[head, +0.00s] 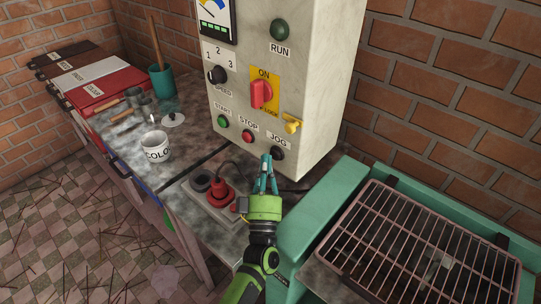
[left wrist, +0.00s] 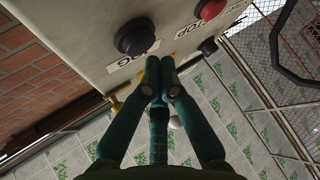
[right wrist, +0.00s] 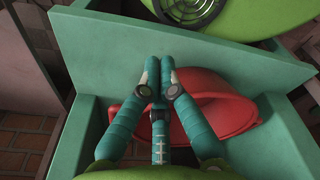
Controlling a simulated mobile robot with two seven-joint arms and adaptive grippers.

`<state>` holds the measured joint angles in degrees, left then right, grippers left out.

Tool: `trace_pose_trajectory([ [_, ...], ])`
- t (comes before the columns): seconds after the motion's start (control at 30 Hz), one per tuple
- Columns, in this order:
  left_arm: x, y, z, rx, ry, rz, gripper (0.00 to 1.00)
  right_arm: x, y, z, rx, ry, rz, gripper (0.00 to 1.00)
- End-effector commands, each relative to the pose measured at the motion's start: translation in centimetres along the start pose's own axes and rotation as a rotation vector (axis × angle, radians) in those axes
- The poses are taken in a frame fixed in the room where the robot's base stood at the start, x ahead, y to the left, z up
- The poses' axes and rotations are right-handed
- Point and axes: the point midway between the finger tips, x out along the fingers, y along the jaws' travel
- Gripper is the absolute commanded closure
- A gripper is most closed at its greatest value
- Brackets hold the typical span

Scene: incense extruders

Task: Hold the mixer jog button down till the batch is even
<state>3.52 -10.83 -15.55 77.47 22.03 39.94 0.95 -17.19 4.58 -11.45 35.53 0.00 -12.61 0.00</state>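The black JOG button (head: 278,153) sits at the lower right of the pale control box (head: 285,80); the left wrist view shows the button (left wrist: 135,38) near the top, above its label. My left gripper (head: 266,160) has its teal fingers drawn together with nothing between them. Its tips are close beside the button in the head view. In the left wrist view the fingertips (left wrist: 160,75) appear below and right of the button, apart from it. My right gripper (right wrist: 157,78) is also shut and empty, over a teal bin. It is outside the head view.
The green START button (head: 222,121) and red STOP button (head: 247,136) sit left of JOG. A red rotary switch (head: 261,93) and yellow lever (head: 292,124) are above. A red plug (head: 220,190) stands below. A wire rack (head: 425,245) lies right. A red object (right wrist: 215,105) is below my right gripper.

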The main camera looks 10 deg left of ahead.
Motion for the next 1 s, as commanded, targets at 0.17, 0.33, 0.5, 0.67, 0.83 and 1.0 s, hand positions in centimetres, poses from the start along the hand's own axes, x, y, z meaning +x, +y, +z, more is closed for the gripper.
trace_pose_trajectory([
  [0.17, -0.4, 0.5, -0.3, -0.01, -0.007, 0.005, 1.0, -0.7, 0.0, 0.0, 0.0, -0.001, 0.0, 1.0],
  [0.33, -1.8, -0.1, -1.5, -0.008, -0.011, 0.003, 1.0, -1.7, 0.0, -0.1, 0.0, 0.0, 0.0, 1.0],
  [0.5, -2.9, -0.8, -2.6, -0.006, -0.007, 0.001, 1.0, -2.5, 0.1, -0.3, 0.0, 0.001, 0.001, 1.0],
  [0.67, -3.4, -1.1, -3.1, -0.006, -0.005, 0.002, 1.0, -2.7, 0.1, -0.3, 0.0, 0.0, 0.0, 1.0],
  [0.83, -3.5, -1.1, -3.1, -0.006, -0.003, 0.002, 1.0, -2.6, 0.1, -0.2, 0.0, 0.0, 0.0, 1.0],
  [1.0, -3.4, -1.1, -3.1, -0.005, -0.002, 0.002, 1.0, -2.6, 0.1, -0.2, 0.0, 0.0, 0.0, 1.0],
])
